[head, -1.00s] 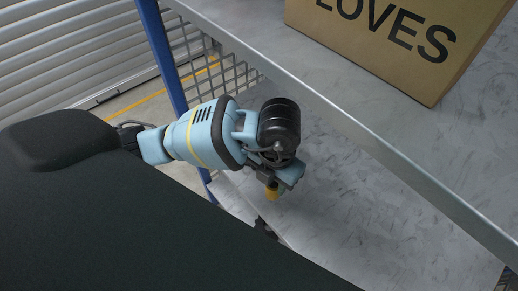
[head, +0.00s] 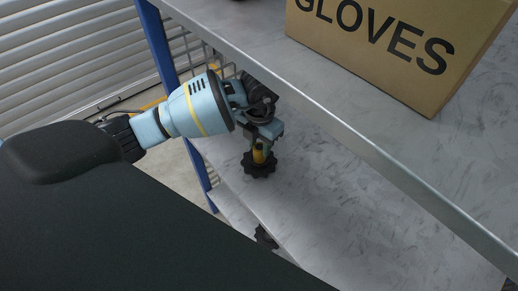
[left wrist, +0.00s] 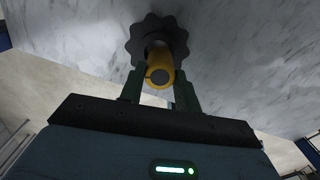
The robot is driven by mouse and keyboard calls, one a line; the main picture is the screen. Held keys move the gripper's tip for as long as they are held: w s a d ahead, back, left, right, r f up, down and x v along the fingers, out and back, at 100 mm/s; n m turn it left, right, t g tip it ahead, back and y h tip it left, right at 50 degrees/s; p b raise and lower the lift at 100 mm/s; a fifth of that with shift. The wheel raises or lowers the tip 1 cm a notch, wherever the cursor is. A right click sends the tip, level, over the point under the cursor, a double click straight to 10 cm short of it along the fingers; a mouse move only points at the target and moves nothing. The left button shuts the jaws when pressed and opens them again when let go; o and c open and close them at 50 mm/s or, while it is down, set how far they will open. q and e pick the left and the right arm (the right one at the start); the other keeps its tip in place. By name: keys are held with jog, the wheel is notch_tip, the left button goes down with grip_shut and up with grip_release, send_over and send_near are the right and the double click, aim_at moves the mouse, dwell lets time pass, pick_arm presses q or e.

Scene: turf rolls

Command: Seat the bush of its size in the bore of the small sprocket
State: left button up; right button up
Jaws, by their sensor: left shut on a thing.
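My left gripper (head: 260,146) is shut on a yellow bush (head: 259,154), which it holds upright over a black toothed sprocket (head: 259,170) on the shelf. In the left wrist view the bush (left wrist: 160,68) sits between the two dark green fingers (left wrist: 158,82), in front of the sprocket (left wrist: 177,36). The bush hides the bore, so I cannot tell whether its far end is inside. A second dark toothed part (head: 264,237) shows near the shelf's front edge, partly hidden by my dark body. Which sprocket is smaller is unclear. My right gripper is not in view.
A cardboard box marked GLOVES (head: 400,45) stands on the upper shelf. That shelf's metal edge (head: 340,140) runs close beside my left arm. A blue post (head: 165,50) and wire mesh lie behind the arm. The grey lower shelf (head: 370,230) is clear to the right.

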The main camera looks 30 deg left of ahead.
aim_at(259, 145)
pick_arm(q)
jog(key=shift+w+a+f, duration=0.2)
jog(key=shift+w, duration=0.05)
jog(key=shift+f, duration=1.55)
jog(key=shift+f, duration=0.15)
jog(key=o, duration=1.1)
notch_tip(259, 145, up, 12)
jog(key=shift+r+p, duration=0.15)
jog(key=shift+p, duration=0.25)
